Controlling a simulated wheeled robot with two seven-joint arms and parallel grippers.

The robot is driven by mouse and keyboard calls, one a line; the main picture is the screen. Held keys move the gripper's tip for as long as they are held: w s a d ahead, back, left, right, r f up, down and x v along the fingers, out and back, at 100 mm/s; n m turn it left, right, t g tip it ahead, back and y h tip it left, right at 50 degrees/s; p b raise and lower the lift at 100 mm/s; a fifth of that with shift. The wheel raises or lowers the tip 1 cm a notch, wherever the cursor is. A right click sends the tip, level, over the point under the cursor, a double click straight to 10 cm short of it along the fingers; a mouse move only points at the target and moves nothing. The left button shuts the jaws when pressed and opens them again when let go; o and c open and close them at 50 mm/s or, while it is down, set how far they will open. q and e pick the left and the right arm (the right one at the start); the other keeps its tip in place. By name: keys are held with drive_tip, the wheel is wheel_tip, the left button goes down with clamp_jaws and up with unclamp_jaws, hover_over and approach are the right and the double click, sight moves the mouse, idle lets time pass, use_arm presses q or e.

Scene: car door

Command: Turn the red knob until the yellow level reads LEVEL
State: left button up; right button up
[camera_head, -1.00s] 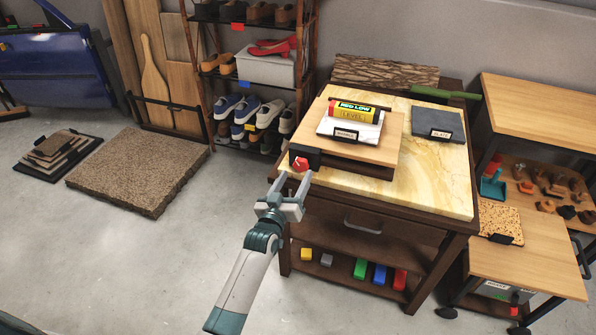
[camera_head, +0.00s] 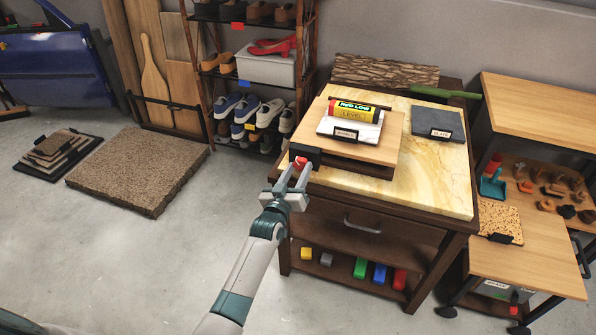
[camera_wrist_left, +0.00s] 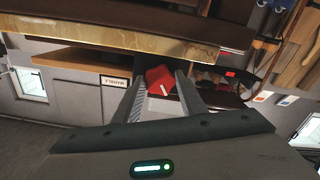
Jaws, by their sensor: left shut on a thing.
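The red knob (camera_head: 299,162) sits on a black block at the front left corner of a wooden platform (camera_head: 372,150). My left gripper (camera_head: 294,172) has its fingers on both sides of the knob and is shut on it. In the left wrist view the knob (camera_wrist_left: 160,80) shows between the two fingers, with a white mark on its face. The yellow level (camera_head: 354,111) lies on a white marble slab on the platform. Its top band reads "RED LOW" in green on black, with "LEVEL" on the yellow below. My right gripper is not in view.
The platform stands on a cart with a pale stone top (camera_head: 436,188). A dark slate slab (camera_head: 438,123) lies to its right. Coloured blocks sit on the cart's lower shelf. A shoe rack (camera_head: 250,70) stands behind left, and a wooden side table (camera_head: 540,250) at right.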

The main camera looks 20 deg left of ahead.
use_arm(q)
drive_tip(key=shift+r+m+p, duration=0.1)
drive_tip(key=shift+m+p, duration=0.3)
drive_tip(key=shift+m, duration=0.3)
drive_tip(key=shift+m+p, duration=0.35)
drive_tip(key=shift+m, duration=1.55)
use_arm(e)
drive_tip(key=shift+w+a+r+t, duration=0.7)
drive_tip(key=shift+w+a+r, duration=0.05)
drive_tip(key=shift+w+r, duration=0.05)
use_arm(q)
drive_tip(key=o, duration=1.1)
drive_tip(key=shift+c, duration=0.2)
drive_tip(key=shift+s, duration=0.1)
